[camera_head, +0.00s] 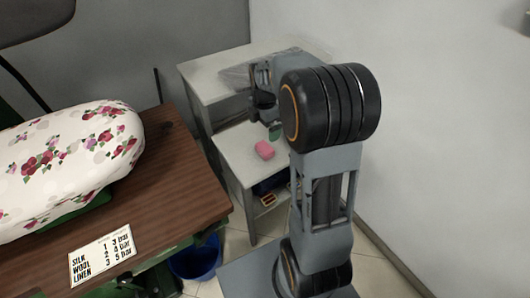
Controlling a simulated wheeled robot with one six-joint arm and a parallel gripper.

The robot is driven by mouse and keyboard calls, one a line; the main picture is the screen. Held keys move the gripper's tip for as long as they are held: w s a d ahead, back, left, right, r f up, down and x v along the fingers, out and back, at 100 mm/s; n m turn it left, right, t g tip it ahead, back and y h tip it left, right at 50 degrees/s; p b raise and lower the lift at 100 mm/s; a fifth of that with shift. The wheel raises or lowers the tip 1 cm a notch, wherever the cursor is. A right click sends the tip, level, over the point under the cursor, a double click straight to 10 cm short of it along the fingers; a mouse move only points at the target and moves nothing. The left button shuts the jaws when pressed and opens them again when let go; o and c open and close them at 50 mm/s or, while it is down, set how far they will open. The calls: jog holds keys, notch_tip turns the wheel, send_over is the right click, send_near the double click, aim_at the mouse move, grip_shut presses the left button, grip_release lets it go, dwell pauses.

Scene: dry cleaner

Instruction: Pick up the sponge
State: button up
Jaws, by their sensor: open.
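A pink block (264,149), which looks like the sponge, lies on the lower pale shelf top (240,165) of a small stepped table. My gripper (264,116) is open above and behind it in the picture, apart from the block. My own arm covers the area to the right. A small green thing (274,133) shows just below the gripper, partly hidden; I cannot tell what it is.
The higher pale top (205,72) of the stepped table stands behind, with a clear plastic-like sheet (237,76) on it. A brown wooden table (180,190) with a floral padded board (70,160) and price card (102,254) fills the left. A blue bucket (196,258) stands below.

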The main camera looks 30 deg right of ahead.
aim_at(265, 147)
notch_tip(265, 147, down, 11)
jog(key=shift+s+r+b, duration=0.1)
jog(key=shift+b, duration=0.7)
jog(key=shift+c, duration=0.2)
jog(key=c, duration=0.9)
